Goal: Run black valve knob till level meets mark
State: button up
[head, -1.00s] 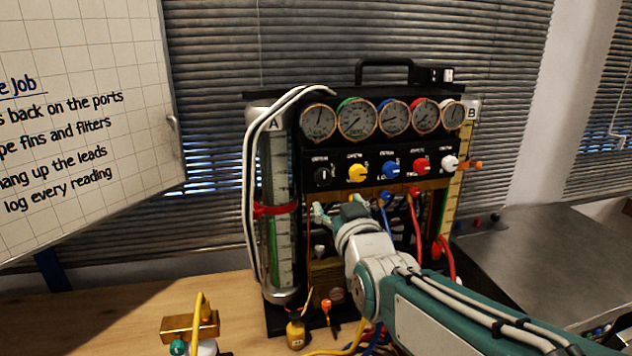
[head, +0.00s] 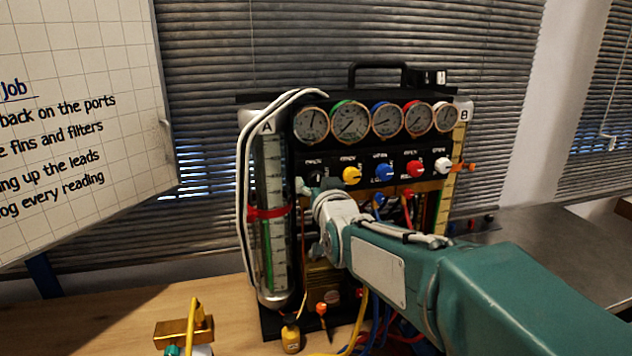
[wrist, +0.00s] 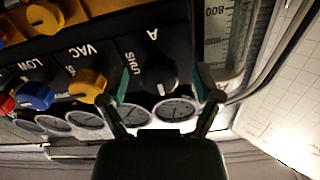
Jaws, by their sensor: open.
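The black valve knob (wrist: 158,74), with a white pointer line, is on the dark panel under the letter A in the wrist view. My gripper (wrist: 160,80) is open, one green-tipped finger on each side of the knob, with gaps showing. Contact cannot be told. In the head view my gripper (head: 318,186) is at the panel's left end and partly hides the black knob. Sight tube A (head: 272,180) stands upright left of the panel, with a red band (head: 268,212) around it. Green shows in the tube below the band; the exact level is unclear.
Yellow (head: 352,175), blue (head: 385,172), red (head: 415,168) and white (head: 442,165) knobs run rightward under several gauges (head: 350,121). White hoses (head: 243,190) loop left of tube A. A small yellow bottle (head: 291,335) and a brass fitting (head: 184,332) are on the bench.

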jog(key=shift+w+a, duration=0.15)
jog(key=shift+w, duration=0.4)
grip_shut()
